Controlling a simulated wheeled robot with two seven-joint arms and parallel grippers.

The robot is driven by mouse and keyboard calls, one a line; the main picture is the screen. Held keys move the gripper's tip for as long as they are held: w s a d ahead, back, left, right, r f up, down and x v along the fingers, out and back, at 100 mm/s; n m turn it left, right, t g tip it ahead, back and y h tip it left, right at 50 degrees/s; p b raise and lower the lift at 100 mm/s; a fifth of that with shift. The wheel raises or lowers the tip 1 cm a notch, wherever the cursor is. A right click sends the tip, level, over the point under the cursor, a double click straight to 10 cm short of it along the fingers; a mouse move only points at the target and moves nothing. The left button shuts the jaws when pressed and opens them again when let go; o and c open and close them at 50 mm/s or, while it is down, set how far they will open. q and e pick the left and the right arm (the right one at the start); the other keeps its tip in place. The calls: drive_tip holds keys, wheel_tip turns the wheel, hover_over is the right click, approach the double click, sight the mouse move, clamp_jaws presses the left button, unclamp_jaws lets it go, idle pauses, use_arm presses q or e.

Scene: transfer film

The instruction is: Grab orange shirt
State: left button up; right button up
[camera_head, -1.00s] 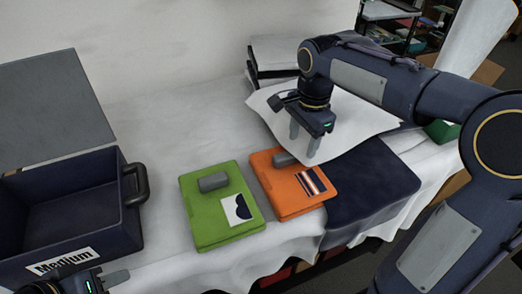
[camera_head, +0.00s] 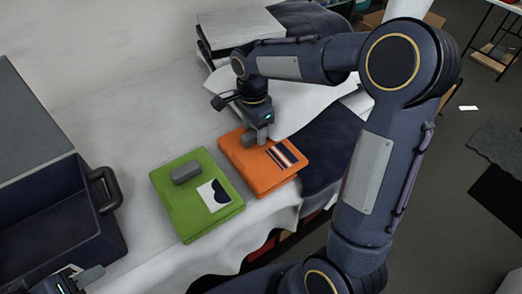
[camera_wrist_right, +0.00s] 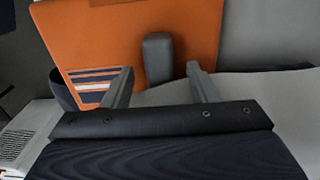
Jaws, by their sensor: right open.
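The folded orange shirt (camera_head: 266,170) with a dark striped patch lies on the white cloth-covered table. It also fills the upper part of the right wrist view (camera_wrist_right: 192,25). A grey handle-like block (camera_wrist_right: 158,60) sits on top of the shirt. My right gripper (camera_head: 257,137) is over the shirt's far edge, and its fingers (camera_wrist_right: 159,85) are open on either side of the block's line. I cannot tell whether they touch the block. My left gripper (camera_head: 85,281) is at the bottom left, partly cut off, away from the shirt.
A folded green shirt (camera_head: 207,215) with its own grey block lies left of the orange one. An open dark case (camera_head: 62,219) stands at the left. Dark cloth (camera_head: 327,150) lies right of the orange shirt. Stacked items (camera_head: 240,28) stand at the back.

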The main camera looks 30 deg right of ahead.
clamp_jaws()
drive_tip(key=shift+r, duration=0.2)
idle(0.3)
